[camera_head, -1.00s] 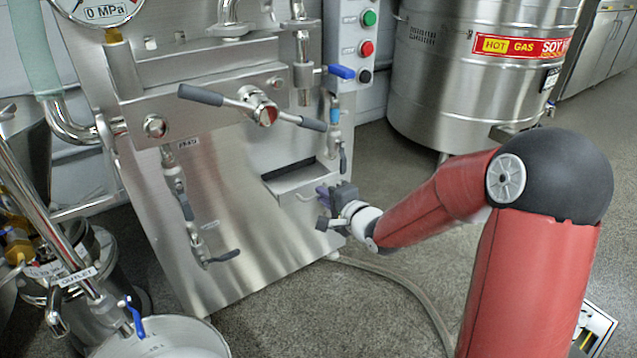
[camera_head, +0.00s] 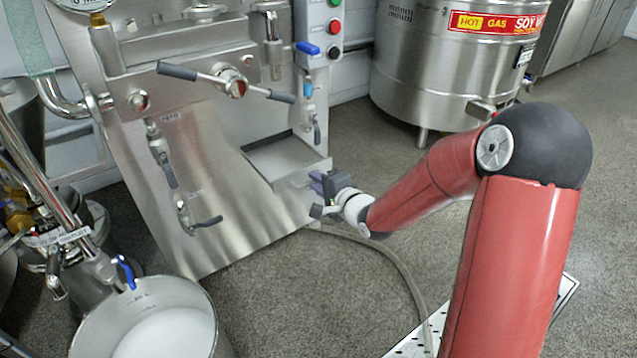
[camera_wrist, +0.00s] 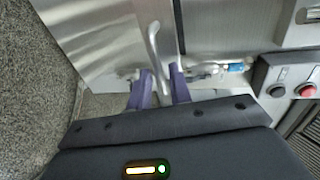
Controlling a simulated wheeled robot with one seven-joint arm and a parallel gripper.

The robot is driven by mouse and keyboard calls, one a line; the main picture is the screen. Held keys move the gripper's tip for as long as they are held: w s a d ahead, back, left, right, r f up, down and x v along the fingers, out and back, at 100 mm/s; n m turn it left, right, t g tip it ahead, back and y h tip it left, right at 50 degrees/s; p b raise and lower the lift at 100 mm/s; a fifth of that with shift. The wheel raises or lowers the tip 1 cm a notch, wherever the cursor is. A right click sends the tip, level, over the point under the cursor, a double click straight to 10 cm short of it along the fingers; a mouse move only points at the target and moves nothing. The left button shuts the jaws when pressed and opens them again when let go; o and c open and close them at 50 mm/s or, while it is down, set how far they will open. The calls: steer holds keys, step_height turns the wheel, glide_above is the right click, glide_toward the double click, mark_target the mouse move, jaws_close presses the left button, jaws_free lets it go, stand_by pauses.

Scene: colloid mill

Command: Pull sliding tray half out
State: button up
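The sliding tray (camera_head: 290,160) is a shallow metal drawer in the sloped steel front of the mill. It sticks out of its slot, with its inside showing from above. Its thin bar handle (camera_wrist: 153,42) runs down to the purple fingers in the wrist view. My gripper (camera_head: 314,182) is at the tray's front, right of centre, in the head view. In the wrist view, my gripper (camera_wrist: 160,76) has its two fingers a small gap apart, on either side of the handle's near end. Exact finger contact is hard to see.
A lever with dark grips (camera_head: 236,88) crosses the mill above the tray. A white-filled pot (camera_head: 165,335) stands front left. A hose (camera_head: 395,262) lies on the floor below my arm. Open floor lies to the right.

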steer(key=shift+o, duration=0.8)
steer(key=p+v, duration=0.1)
steer(key=v, duration=0.6)
steer(key=shift+s+d, duration=0.25)
steer(key=shift+s, duration=0.05)
steer(key=shift+r, duration=0.15)
